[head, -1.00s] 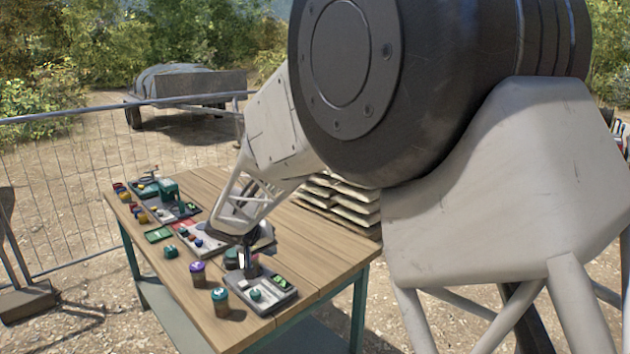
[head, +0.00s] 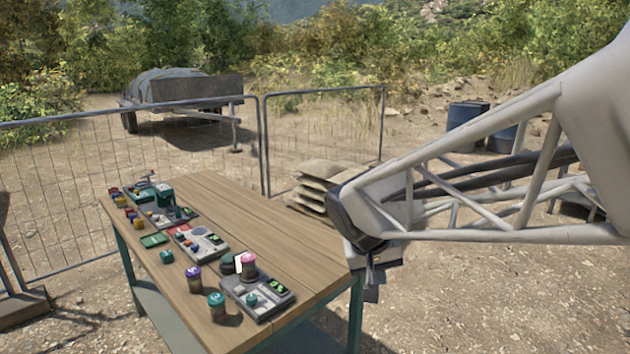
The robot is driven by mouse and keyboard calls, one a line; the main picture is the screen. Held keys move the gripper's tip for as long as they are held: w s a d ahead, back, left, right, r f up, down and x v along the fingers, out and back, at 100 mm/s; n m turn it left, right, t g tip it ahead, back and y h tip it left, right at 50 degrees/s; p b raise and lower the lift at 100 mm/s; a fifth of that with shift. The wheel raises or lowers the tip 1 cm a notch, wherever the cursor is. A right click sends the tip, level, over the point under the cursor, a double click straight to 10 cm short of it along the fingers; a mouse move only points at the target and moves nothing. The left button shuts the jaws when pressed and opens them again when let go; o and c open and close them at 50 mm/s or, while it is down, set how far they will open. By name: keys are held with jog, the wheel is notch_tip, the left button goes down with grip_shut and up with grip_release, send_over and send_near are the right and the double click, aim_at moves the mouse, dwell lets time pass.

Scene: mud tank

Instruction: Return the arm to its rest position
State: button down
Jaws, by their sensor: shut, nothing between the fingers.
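My white lattice arm (head: 490,195) reaches in from the right edge of the head view. My gripper (head: 371,290) hangs from its dark end joint, small and dark, just off the right front corner of the wooden table (head: 290,225). It is shut, and I see nothing held in it. It is apart from everything on the table.
On the table are a grey device (head: 257,297) with a pink-topped jar (head: 248,266), a purple-lidded jar (head: 194,279), a teal-lidded jar (head: 217,306) and several other devices. Sandbags (head: 322,185), a mesh fence (head: 320,140) and blue barrels (head: 467,120) stand behind.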

jog(key=s+d+y, duration=0.1)
jog(key=s+d, duration=0.2)
jog(key=s, duration=0.7)
jog(key=s+d+f+y, duration=0.1)
jog(key=s+d+y, duration=0.1)
jog(key=s, duration=0.8)
jog(key=shift+s+d+f, duration=0.25)
jog(key=shift+s+d, duration=0.05)
jog(key=shift+d, duration=0.4)
